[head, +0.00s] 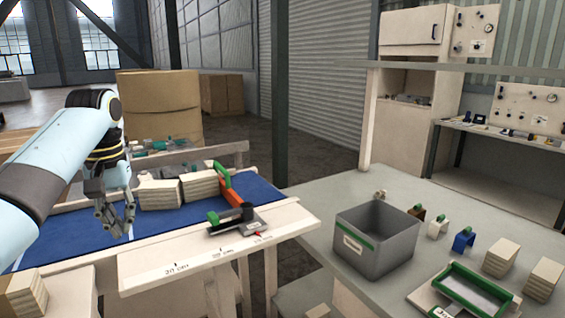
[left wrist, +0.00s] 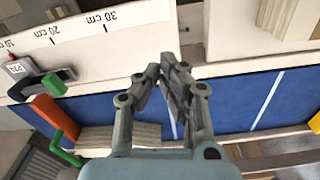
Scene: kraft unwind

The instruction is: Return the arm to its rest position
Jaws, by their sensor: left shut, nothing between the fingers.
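My left gripper (head: 120,222) hangs from the light blue arm (head: 60,150) at the left of the head view, pointing down above the blue surface (head: 255,192). In the left wrist view, the gripper (left wrist: 168,72) has its fingers together with nothing between them. The blue surface (left wrist: 235,108) and the pale ruled board (left wrist: 125,15) lie beneath it. My right gripper is not in view.
A black clamp with a green end (head: 232,216) and an orange bar (head: 224,183) stand right of the gripper, by pale stacked blocks (head: 160,194). A grey bin (head: 375,240) and a green-edged tray (head: 440,284) sit on the right table.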

